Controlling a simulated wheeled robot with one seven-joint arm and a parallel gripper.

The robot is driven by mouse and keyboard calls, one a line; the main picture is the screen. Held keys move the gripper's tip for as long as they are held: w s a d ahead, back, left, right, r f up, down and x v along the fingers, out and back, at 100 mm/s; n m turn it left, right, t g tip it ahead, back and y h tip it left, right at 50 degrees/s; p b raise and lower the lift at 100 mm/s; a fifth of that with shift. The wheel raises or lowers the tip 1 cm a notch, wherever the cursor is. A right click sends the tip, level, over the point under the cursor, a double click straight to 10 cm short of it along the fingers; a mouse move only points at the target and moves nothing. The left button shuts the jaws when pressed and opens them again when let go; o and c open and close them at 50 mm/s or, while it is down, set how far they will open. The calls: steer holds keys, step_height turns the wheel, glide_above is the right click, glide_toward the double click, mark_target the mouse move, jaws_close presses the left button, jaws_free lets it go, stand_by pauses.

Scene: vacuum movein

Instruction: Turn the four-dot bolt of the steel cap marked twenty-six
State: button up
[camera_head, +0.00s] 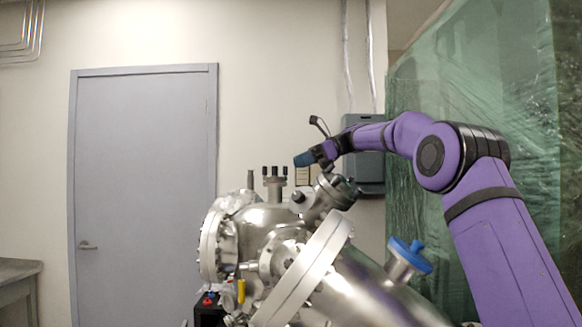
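The steel vacuum chamber (262,215) stands in the lower middle of the head view, with several flanges and ports. No number twenty-six and no dots on a bolt can be read at this size, so I cannot tell which cap or bolt is the marked one. A small port with dark-topped bolts (274,178) stands upright on top, and a tilted port with dark fittings (330,196) sits to its right. My gripper (306,158) is at the end of my purple arm, just above the tilted port. Its fingers are too small and dark to read.
A blue-handled valve (410,256) sticks up from the chamber's right side. A large tilted flange (305,275) faces the front. A grey box (366,155) hangs on the wall behind my arm. Green plastic sheeting (480,110) covers the right. A grey door (143,190) stands at the left.

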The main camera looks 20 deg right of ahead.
steer(key=v, duration=0.6)
steer(key=shift+d+r, duration=0.15)
steer(key=shift+d, duration=0.15)
steer(key=shift+s, duration=0.1)
